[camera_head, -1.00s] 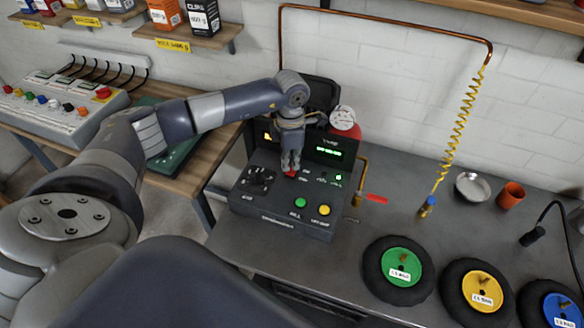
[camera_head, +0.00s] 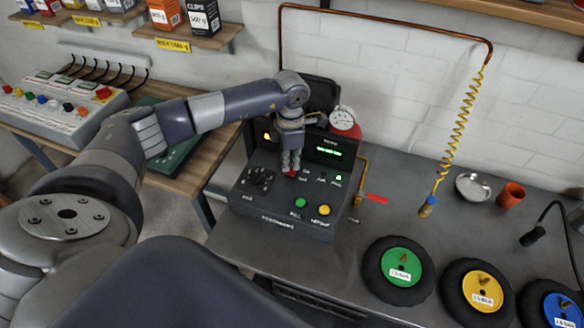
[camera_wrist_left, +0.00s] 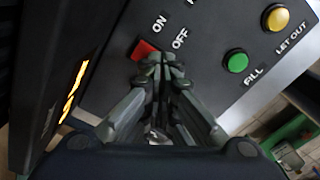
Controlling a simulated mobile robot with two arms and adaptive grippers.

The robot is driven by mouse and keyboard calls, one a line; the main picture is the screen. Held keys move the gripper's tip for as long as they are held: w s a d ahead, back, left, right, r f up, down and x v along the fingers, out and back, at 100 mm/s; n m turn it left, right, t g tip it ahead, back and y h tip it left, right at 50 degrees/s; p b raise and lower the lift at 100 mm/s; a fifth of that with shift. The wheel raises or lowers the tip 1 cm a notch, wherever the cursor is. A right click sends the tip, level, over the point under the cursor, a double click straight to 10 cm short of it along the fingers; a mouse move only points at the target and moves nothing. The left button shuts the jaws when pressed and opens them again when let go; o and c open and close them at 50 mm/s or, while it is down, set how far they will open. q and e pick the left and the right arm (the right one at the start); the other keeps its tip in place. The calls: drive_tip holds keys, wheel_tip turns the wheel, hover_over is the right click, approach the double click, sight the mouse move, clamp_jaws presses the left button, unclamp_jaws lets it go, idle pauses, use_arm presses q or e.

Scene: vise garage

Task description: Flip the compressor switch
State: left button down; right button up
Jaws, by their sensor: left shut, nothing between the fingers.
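The compressor panel (camera_head: 262,212) is a dark box on the grey bench. Its red switch (camera_wrist_left: 144,49) shows beside the ON and OFF labels in the left wrist view; a bit of it also shows in the head view (camera_head: 291,174). My left gripper (camera_head: 291,170) points down at the switch with its fingers closed together and nothing between them. In the wrist view its fingertips (camera_wrist_left: 157,62) are right at the switch and cover part of it; I cannot tell whether they touch. My right gripper is not in view.
A green FILL button (camera_head: 300,203) and a yellow LET OUT button (camera_head: 324,210) sit on the panel's front. A pressure gauge (camera_head: 342,117) is behind it. A red-handled valve (camera_head: 376,199) and several tyres, one with a green hub (camera_head: 400,266), are to the right.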

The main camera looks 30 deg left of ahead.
sight(290, 173)
use_arm(q)
drive_tip(key=shift+f+b, duration=0.3)
drive_tip(key=shift+f, duration=0.15)
drive_tip(key=shift+s+f+b, duration=0.1)
drive_tip(key=shift+f+b, duration=0.55)
drive_tip(key=shift+f, duration=0.1)
drive_tip(key=shift+r, duration=0.1)
idle(0.4)
drive_tip(key=shift+r+p, duration=0.65)
drive_tip(key=shift+r, duration=0.15)
drive_tip(key=shift+r+p, duration=1.45)
drive_tip(key=shift+r, duration=1.2)
